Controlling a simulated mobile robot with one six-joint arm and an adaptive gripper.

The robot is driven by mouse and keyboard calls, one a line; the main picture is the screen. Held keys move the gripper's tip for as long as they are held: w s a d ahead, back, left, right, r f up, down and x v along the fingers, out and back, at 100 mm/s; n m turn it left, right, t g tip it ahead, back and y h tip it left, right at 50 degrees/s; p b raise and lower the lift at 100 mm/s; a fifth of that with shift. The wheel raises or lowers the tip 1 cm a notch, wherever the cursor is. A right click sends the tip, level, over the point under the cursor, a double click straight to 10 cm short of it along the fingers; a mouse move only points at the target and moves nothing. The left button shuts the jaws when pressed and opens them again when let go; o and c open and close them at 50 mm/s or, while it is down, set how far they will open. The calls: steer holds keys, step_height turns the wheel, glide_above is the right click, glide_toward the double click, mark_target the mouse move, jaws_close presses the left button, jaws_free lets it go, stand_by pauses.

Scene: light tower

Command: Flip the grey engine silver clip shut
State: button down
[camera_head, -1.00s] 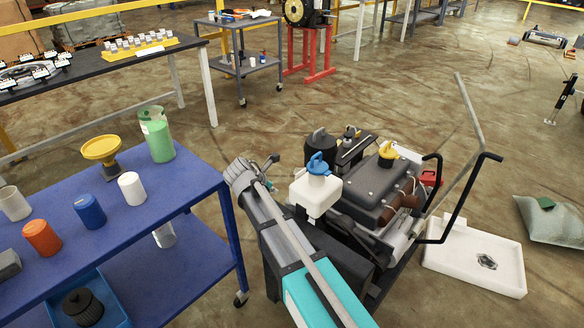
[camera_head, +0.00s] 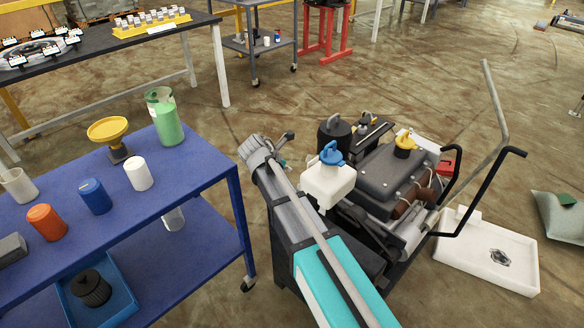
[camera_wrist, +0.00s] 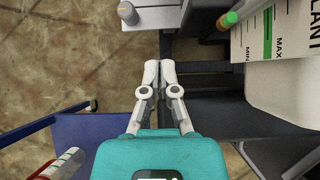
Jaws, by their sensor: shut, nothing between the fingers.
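The grey engine (camera_head: 385,170) stands right of centre in the head view, with a yellow cap (camera_head: 405,141) on top and a brown cylinder on its right side. I cannot make out the silver clip for certain in either view. Thin pale lines near the brown cylinder are too small to tell. In the wrist view my gripper (camera_wrist: 160,66) points away from the camera, its fingertips together and empty. Dark parts lie beyond and to the right of it.
A white tank (camera_head: 327,184) with a blue cap stands beside the engine; its MIN and MAX marks show in the wrist view (camera_wrist: 270,45). A blue table (camera_head: 150,205) with bottles and a yellow funnel (camera_head: 108,131) is at left. A white tray (camera_head: 470,262) lies on the floor at right.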

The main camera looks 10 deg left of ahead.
steer(key=shift+b+x, duration=3.75)
steer(key=shift+x, duration=1.2)
steer(key=shift+w+d+r+p, duration=0.15)
steer(key=shift+w+r+p, duration=0.05)
steer(key=shift+r+p, duration=0.4)
steer(key=shift+w+d+r+p, duration=0.2)
steer(key=shift+w+r+p, duration=0.05)
steer(key=shift+r+p, duration=0.35)
steer(key=shift+w+d+r+p, duration=0.15)
steer(key=shift+w+r+p, duration=0.05)
steer(key=shift+r+p, duration=0.4)
steer(key=shift+d, duration=0.1)
